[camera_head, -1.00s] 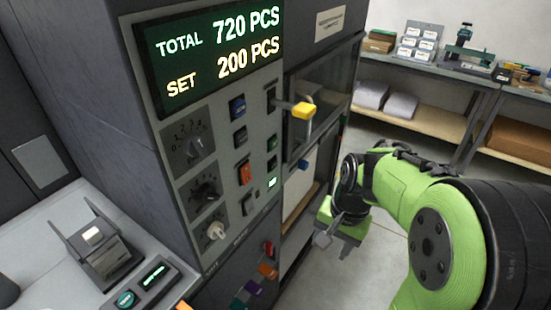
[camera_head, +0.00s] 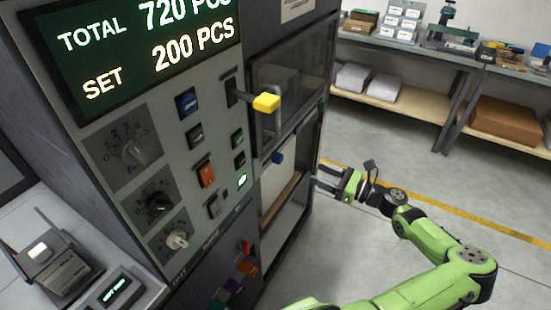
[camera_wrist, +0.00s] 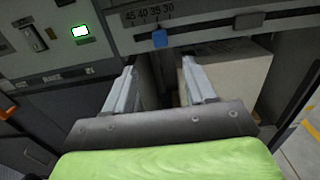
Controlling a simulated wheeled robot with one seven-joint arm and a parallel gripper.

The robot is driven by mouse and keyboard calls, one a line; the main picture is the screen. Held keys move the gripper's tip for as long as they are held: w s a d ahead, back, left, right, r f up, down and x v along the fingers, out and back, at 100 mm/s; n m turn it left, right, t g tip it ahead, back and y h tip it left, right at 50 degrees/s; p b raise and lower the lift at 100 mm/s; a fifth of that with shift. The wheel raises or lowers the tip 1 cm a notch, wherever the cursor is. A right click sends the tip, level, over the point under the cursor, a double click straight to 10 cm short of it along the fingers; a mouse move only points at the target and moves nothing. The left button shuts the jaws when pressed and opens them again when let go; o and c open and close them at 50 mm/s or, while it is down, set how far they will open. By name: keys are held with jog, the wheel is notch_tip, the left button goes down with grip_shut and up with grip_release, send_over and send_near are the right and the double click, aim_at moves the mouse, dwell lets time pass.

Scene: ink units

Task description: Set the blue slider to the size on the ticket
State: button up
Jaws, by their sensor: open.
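The blue slider (camera_head: 277,158) is a small knob on the machine's front, below the window. In the wrist view, the blue slider (camera_wrist: 160,38) sits under a scale (camera_wrist: 150,14) marked 45, 40, 35, 30, around the 35 to 30 end; its exact reading is unclear. My gripper (camera_head: 316,177) is open and empty, to the right of the slider. In the wrist view, my gripper (camera_wrist: 158,70) has its two fingers apart, with the slider ahead of the gap, not touched. No ticket with a readable size shows.
The display (camera_head: 140,55) reads TOTAL 720 PCS and SET 200 PCS. A yellow-tipped handle (camera_head: 266,102) juts out above the slider. Knobs and switches fill the panel (camera_head: 215,140). A small device (camera_head: 52,265) stands at lower left. The floor (camera_head: 400,165) at right is clear.

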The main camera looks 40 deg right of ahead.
aim_at(281, 159)
jog(key=b+x, duration=0.1)
jog(key=x, duration=1.2)
jog(key=shift+w+a+f, duration=0.15)
jog(key=shift+w+a, duration=0.05)
jog(key=shift+w, duration=0.15)
jog(key=shift+c, duration=0.3)
jog(key=shift+s, duration=0.1)
grip_shut()
